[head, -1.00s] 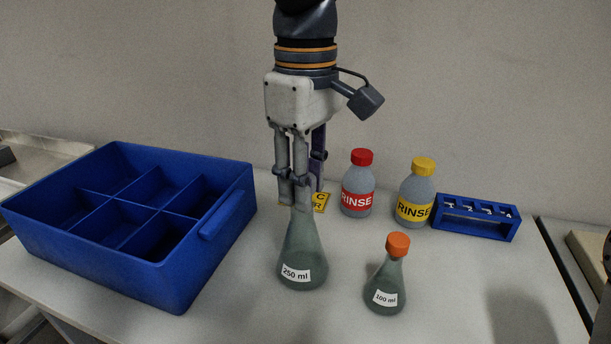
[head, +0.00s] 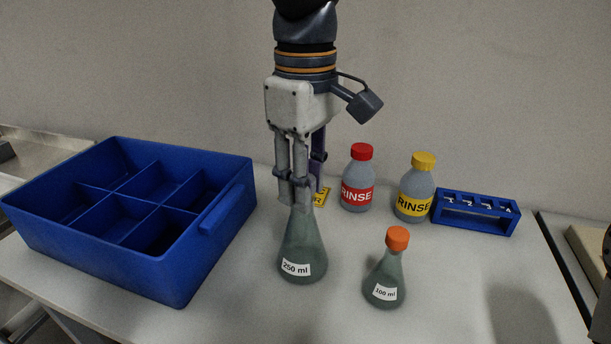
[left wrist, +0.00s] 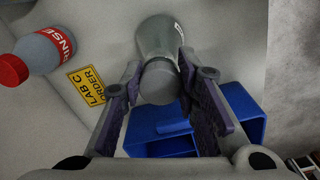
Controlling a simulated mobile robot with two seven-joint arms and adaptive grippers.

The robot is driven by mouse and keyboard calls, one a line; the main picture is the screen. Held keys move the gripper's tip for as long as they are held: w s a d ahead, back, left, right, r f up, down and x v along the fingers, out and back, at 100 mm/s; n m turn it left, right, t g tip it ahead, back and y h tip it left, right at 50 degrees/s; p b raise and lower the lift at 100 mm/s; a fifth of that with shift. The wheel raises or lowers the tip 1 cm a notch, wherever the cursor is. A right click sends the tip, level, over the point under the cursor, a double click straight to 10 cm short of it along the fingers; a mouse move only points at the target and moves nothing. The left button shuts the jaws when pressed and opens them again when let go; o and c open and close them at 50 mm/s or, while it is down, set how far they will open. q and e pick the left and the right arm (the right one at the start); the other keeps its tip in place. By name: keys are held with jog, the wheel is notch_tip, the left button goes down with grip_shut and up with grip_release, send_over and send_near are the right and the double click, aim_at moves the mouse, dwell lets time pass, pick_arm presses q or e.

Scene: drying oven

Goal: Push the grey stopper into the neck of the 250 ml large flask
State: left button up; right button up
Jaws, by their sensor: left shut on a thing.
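The 250 ml large flask (head: 304,250) stands upright on the table, right of the blue crate. My left gripper (head: 301,203) points straight down over its neck, fingers close together. In the left wrist view the grey stopper (left wrist: 160,84) is between the fingertips, end-on, and the left gripper (left wrist: 160,90) is shut on it. The flask's glass body (left wrist: 160,36) shows beyond the stopper, in line with it. In the head view the fingers hide the stopper and the top of the neck, so I cannot tell how deep it sits.
The blue divided crate (head: 212,228) stands close on the left. A 100 ml flask with an orange cap (head: 397,238) stands to the right. Behind are a red-capped rinse bottle (head: 359,170), a yellow-capped one (head: 417,185), a blue rack (head: 476,224) and a yellow label (head: 321,197).

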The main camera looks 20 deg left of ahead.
pick_arm(q)
jog(key=shift+f, duration=0.2)
jog(key=shift+o, duration=0.2)
jog(key=shift+s+f, duration=0.1)
jog(key=shift+f, duration=0.3)
jog(key=o, duration=0.8)
jog(key=shift+f, duration=0.1)
jog(key=shift+o, duration=0.2)
jog(key=shift+o, duration=0.2)
jog(key=shift+r, duration=0.25)
jog(key=o, duration=0.5)
jog(key=shift+r, duration=0.1)
